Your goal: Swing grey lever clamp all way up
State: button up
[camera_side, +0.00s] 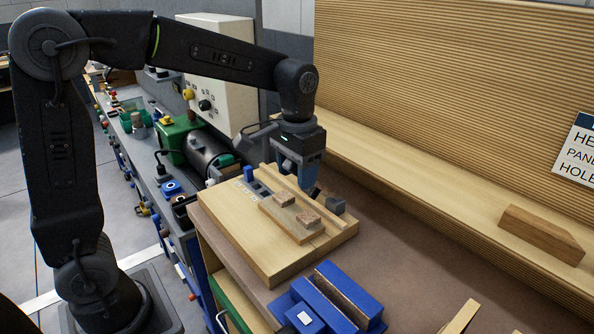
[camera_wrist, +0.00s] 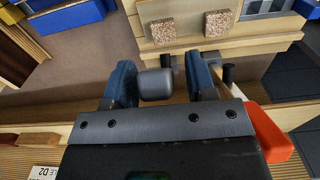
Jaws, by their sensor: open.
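The grey lever clamp shows in the wrist view as a rounded grey grip (camera_wrist: 156,85), with thin metal parts beside it that are partly hidden. My gripper (camera_wrist: 161,76) is open, with one blue finger on each side of the grey grip. The right finger has a clear gap to it; the left finger is very near, and I cannot tell whether they touch. In the side view my gripper (camera_side: 308,183) points down at the far edge of the wooden board (camera_side: 277,262). A dark grey block (camera_side: 335,205), likely the clamp's grip, shows just right of it.
Two cork pads (camera_side: 284,199) sit on a wooden strip on the board. A blue vise-like block (camera_side: 325,300) stands in front. A wooden ledge and ribbed wall (camera_side: 450,80) rise behind. A loose wood block (camera_side: 541,233) lies at right. An orange-red part (camera_wrist: 268,132) is beside my gripper.

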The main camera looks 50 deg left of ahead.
jog(key=shift+f, duration=0.1)
jog(key=shift+c, duration=0.4)
grip_shut()
